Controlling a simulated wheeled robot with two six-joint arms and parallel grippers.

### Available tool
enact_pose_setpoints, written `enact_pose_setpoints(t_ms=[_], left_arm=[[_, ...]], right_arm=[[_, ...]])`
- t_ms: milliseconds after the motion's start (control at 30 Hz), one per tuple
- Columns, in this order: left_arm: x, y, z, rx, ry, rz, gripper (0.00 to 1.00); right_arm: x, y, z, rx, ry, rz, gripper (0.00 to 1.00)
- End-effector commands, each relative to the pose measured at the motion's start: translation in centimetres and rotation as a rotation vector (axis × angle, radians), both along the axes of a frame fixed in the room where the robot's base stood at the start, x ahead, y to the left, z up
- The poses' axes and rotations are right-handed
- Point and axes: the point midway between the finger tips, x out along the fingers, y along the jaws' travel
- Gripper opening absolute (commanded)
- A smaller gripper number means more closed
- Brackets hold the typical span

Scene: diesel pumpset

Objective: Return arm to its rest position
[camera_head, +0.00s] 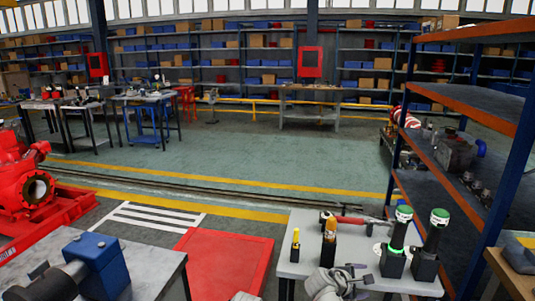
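My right gripper (358,275), pale grey, shows at the bottom, right of centre, over the front edge of a small light grey table (300,262). Its fingers are small and partly overlap the table, so I cannot tell how far apart they are. I see nothing clearly held in it. A small pale piece at the bottom edge, left of this table, may be part of my other arm. My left gripper itself is not in view.
On the table stand two green-and-black tools (395,250) with pale and green tops, a yellow-and-black tool (329,243) and a red-handled tool (355,220). A shelf rack (465,205) rises at right. A blue-and-grey machine (100,262) sits at lower left. Green floor beyond is clear.

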Motion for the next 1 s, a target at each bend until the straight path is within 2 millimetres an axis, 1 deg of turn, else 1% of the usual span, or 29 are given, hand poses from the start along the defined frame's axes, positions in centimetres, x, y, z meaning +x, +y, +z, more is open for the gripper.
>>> enact_pose_setpoints(t_ms=[33,67,100,167,200,300,400,567,600,633,767,1000], left_arm=[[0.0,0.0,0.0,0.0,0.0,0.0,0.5],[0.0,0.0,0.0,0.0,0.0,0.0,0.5],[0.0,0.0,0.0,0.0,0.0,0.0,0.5],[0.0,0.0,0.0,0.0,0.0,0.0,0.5],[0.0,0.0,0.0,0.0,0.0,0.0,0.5],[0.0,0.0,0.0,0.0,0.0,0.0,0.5],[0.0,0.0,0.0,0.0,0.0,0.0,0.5],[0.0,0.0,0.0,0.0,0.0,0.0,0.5],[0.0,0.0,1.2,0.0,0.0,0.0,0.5],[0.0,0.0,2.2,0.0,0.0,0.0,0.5],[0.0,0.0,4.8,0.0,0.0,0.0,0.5],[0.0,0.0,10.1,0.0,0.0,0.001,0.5]], right_arm=[[-1.9,2.9,-2.1,0.156,-0.025,-0.074,0.84],[-2.8,4.4,-3.2,0.245,-0.035,-0.126,0.84],[-4.1,6.5,-4.6,0.353,-0.042,-0.194,0.84],[-6.1,9.3,-6.3,0.489,-0.037,-0.295,0.84],[-7.4,11.1,-7.2,0.566,-0.028,-0.358,0.84],[-10.4,14.9,-8.8,0.712,0.006,-0.5,0.84],[-13.2,18.2,-9.7,0.815,0.052,-0.627,0.84],[-17.6,22.9,-10.4,0.926,0.142,-0.814,0.84],[-17.9,23.3,-9.2,0.934,0.15,-0.837,0.84],[-17.7,23.1,-8.2,0.932,0.146,-0.834,0.84],[-17.6,23.0,-5.6,0.932,0.143,-0.831,0.84],[-17.6,23.0,-0.3,0.932,0.141,-0.829,0.84]])
